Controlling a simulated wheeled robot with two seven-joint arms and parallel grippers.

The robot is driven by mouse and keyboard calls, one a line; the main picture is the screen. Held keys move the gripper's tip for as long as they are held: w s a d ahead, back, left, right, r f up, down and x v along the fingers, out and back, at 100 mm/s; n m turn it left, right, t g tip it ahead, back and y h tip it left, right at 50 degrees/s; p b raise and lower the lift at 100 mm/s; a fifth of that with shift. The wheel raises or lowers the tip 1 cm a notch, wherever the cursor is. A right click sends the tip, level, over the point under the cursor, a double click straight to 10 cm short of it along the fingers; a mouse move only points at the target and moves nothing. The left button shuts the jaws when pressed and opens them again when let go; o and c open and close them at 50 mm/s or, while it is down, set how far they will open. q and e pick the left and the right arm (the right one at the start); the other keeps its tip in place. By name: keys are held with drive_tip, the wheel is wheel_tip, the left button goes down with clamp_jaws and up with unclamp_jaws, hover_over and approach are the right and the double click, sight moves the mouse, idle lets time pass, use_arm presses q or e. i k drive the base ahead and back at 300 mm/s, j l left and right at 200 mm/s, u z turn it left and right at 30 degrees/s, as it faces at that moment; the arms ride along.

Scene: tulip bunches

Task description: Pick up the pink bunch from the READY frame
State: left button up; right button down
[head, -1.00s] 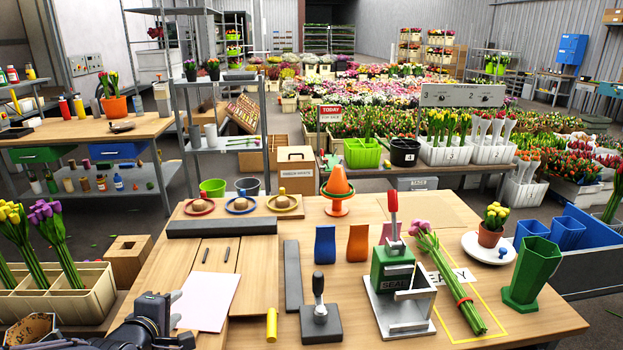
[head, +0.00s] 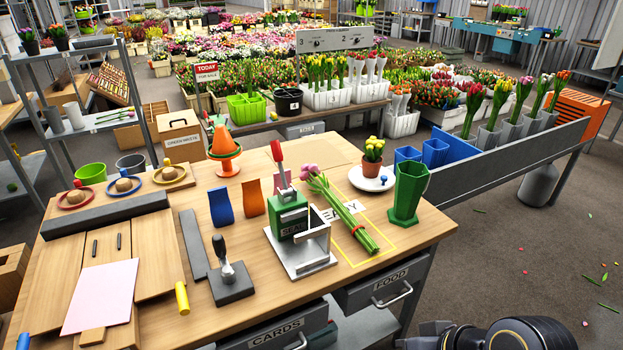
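The pink bunch (head: 340,211) lies on the wooden table inside the yellow outline of the READY frame (head: 401,238). Its pink heads point to the back left and its green stems toward the front right, with a red band near the stem ends. The bunch covers part of the READY lettering. My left gripper is not in view.
The grey stand with the green SEAL block (head: 288,222) is close left of the bunch. A green hexagonal vase (head: 407,193) stands to its right. Behind are a white plate (head: 371,182) and a potted tulip (head: 373,156).

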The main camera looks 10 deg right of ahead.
sight(310, 173)
drive_tip(key=u, duration=0.65)
drive_tip(key=l+u, duration=1)
drive_tip(key=l, duration=0.15)
drive_tip(key=k+l, duration=0.1)
drive_tip(key=l, duration=0.3)
drive_tip(key=k+l+u, duration=0.1)
drive_tip(key=l, duration=0.3)
drive_tip(key=k+l, duration=0.15)
drive_tip(key=l, duration=0.3)
